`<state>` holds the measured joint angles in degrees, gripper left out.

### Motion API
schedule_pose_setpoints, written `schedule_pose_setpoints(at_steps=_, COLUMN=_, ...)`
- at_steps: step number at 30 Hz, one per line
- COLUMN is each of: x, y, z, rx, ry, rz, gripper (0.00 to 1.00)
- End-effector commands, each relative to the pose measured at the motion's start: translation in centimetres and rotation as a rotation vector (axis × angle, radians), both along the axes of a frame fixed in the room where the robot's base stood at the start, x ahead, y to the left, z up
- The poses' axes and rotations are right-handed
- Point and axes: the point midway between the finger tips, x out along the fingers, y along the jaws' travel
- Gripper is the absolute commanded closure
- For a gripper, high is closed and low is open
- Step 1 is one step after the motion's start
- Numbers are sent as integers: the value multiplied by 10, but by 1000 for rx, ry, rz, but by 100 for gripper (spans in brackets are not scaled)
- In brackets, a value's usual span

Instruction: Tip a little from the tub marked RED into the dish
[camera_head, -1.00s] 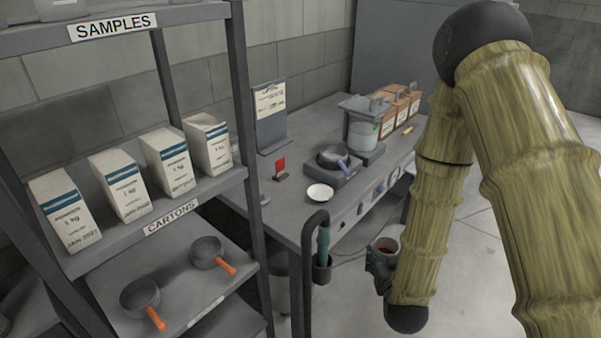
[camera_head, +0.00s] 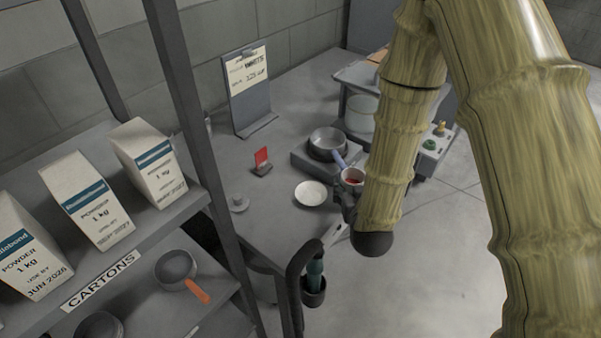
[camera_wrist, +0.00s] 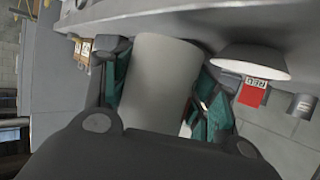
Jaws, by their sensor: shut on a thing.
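A small pale tub (camera_head: 352,175) with red contents shows at the table's front edge in the head view, its open top facing up. My gripper (camera_head: 349,196) is shut on it. In the wrist view the plain grey side of the tub (camera_wrist: 158,75) sits between the two teal-padded fingers of my gripper (camera_wrist: 160,90). No marking on the tub is readable. The white dish (camera_head: 311,194) lies on the table just left of the tub, apart from it. The dish also shows in the wrist view (camera_wrist: 250,64), right of the tub.
A holder with a teal-handled item (camera_head: 314,284) is at the front. A shelf rack with cartons (camera_head: 95,200) stands left.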

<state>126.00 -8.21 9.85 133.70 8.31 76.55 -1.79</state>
Motion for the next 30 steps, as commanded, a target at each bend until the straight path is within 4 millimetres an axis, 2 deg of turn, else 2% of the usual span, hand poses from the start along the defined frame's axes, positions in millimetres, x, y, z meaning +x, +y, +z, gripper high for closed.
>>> schedule_pose_setpoints(at_steps=1, x=3, y=18, z=7, rx=0, ry=-5, rz=23, gripper=57)
schedule_pose_setpoints(at_steps=6, x=6, y=68, z=18, rx=0, ry=-2, rz=79, gripper=57)
schedule_pose_setpoints(at_steps=13, x=1, y=120, z=30, rx=-4, ry=5, rz=139, gripper=57)
schedule_pose_setpoints(at_steps=18, x=-2, y=137, z=34, rx=-4, ry=10, rz=157, gripper=57)
schedule_pose_setpoints(at_steps=30, x=-5, y=142, z=30, rx=160, ry=111, rz=154, gripper=57)
